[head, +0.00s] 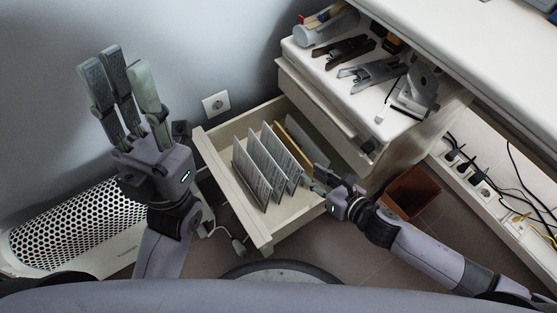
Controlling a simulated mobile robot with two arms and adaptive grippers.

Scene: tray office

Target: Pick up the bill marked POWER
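Several upright paper sheets stand in a row in an open pale drawer (217,164). They include a white sheet (250,180) at the left, another white sheet (268,160) behind it, a third (288,155), and a tan one (294,137) towards the back. Their print is too small to read, so I cannot tell which is marked POWER. My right gripper (316,177) is at the drawer's right side, close to the sheets' right edges. Its fingers are small and partly hidden; contact is unclear. My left gripper (122,70) is raised at the left, fingers extended and apart, empty.
A white cabinet top (335,76) behind the drawer holds staplers (370,73), a hole punch (416,92) and a cup (312,32). A brown bin (411,192) stands right of the drawer. A perforated white unit (75,225) is at the left, below my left gripper.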

